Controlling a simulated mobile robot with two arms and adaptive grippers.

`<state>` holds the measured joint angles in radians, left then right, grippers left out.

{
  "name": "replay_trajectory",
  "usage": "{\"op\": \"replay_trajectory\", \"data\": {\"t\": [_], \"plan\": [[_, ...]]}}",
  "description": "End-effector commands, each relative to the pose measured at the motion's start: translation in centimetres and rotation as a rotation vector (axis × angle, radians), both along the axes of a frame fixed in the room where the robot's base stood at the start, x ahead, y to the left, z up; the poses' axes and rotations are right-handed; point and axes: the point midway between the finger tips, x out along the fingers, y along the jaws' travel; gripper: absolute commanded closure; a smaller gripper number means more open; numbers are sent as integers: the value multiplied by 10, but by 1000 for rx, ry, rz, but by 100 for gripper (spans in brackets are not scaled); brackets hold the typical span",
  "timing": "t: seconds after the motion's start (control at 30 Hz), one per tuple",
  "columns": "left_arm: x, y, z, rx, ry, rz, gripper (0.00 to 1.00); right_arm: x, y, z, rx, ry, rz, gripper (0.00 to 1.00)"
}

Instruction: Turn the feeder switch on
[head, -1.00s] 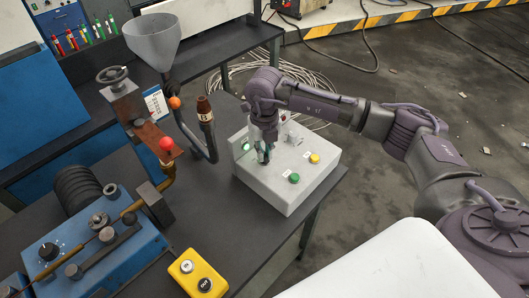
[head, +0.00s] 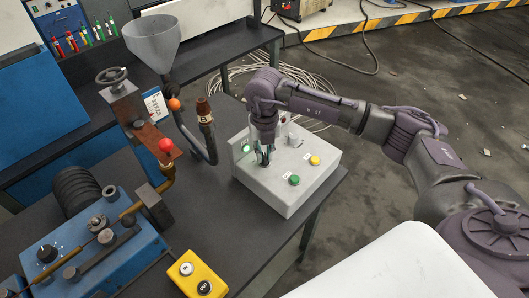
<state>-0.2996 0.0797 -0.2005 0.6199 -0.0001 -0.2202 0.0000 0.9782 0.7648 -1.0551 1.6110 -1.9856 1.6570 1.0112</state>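A white-grey control box (head: 291,194) stands at the right end of the dark table. On its top are a green button (head: 294,180), a yellow button (head: 315,160) and a grey switch or knob (head: 294,140) farther back. A green light or button (head: 245,147) shows at its back left. My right gripper (head: 265,160) points down over the left part of the box top, its fingertips at or just above the surface. Its fingers hide what lies under them, and I cannot tell whether they touch anything. Which control is the feeder switch is not readable. My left gripper is not in view.
A blue machine (head: 75,262) with a red-knobbed lever (head: 165,145) stands at the left. A grey funnel (head: 155,42) rises behind it. A yellow button box (head: 197,275) lies at the table's front. Coiled cables (head: 310,85) lie behind the control box.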

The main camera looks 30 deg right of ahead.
Motion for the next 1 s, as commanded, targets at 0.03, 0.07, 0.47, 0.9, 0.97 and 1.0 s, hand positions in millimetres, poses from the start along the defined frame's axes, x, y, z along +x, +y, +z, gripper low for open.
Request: {"op": "replay_trajectory", "data": {"t": [0.03,0.07,0.47,0.9,0.97,1.0], "plan": [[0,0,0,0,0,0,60,0,0,0,0,0,0,72],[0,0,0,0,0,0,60,0,0,0,0,0,0,67],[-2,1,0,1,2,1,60,0,0,4,0,1,3,64],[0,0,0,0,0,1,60,1,0,88,0,-2,2,64],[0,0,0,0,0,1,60,0,0,98,0,-1,3,64],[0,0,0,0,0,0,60,0,0,104,0,-1,2,64]]}}
